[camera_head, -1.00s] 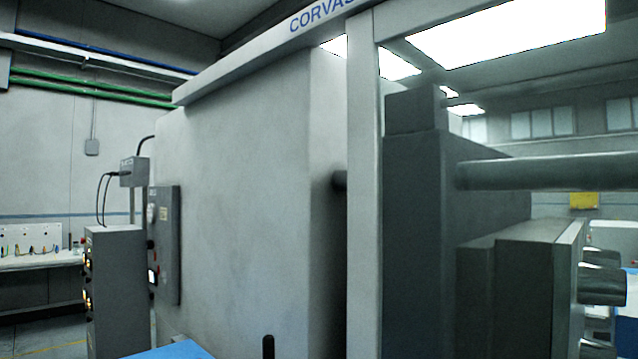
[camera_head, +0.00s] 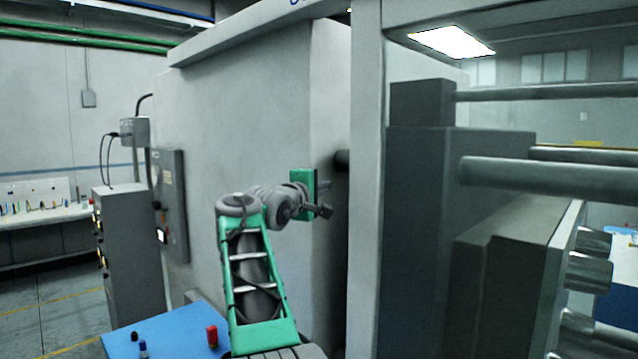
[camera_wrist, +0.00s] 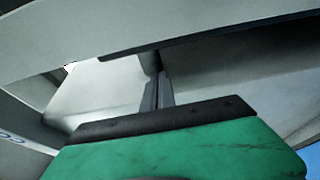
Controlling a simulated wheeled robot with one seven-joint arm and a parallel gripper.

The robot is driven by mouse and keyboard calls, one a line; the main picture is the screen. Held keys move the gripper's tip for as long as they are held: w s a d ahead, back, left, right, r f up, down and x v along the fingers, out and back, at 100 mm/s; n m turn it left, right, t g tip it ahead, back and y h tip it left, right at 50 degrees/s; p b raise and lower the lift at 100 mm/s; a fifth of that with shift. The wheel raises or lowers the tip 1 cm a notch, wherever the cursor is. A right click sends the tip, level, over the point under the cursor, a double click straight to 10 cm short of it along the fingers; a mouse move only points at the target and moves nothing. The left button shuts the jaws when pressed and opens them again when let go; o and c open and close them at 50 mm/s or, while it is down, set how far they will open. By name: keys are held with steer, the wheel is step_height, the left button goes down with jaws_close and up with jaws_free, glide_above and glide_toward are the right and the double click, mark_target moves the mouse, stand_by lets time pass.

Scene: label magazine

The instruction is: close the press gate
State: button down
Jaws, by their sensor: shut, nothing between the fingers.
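The press (camera_head: 250,110) is a large grey machine with a pale housing. A light grey upright post (camera_head: 366,200) stands at the edge of its opening and looks like part of the gate's frame. I cannot tell for sure where the gate panel is. Right of the post, dark platens (camera_head: 430,200) and round bars (camera_head: 540,174) show through the opening. My gripper (camera_head: 327,199), with a green body, is just left of the post, in front of the housing. In the wrist view its thin fingers (camera_wrist: 157,92) are together and hold nothing. Whether they touch anything is unclear.
A blue-topped surface (camera_head: 175,325) with red, blue and black small items lies at lower left. A grey cabinet (camera_head: 130,255) and a control box (camera_head: 170,205) stand left of the housing. A workbench (camera_head: 45,220) is against the far wall.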

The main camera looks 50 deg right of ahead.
steer(key=s+d, duration=0.1)
steer(key=d, duration=0.1)
steer(key=s+d, duration=0.1)
steer(key=s, duration=0.1)
steer(key=shift+d+p, duration=0.35)
steer(key=shift+p, duration=0.05)
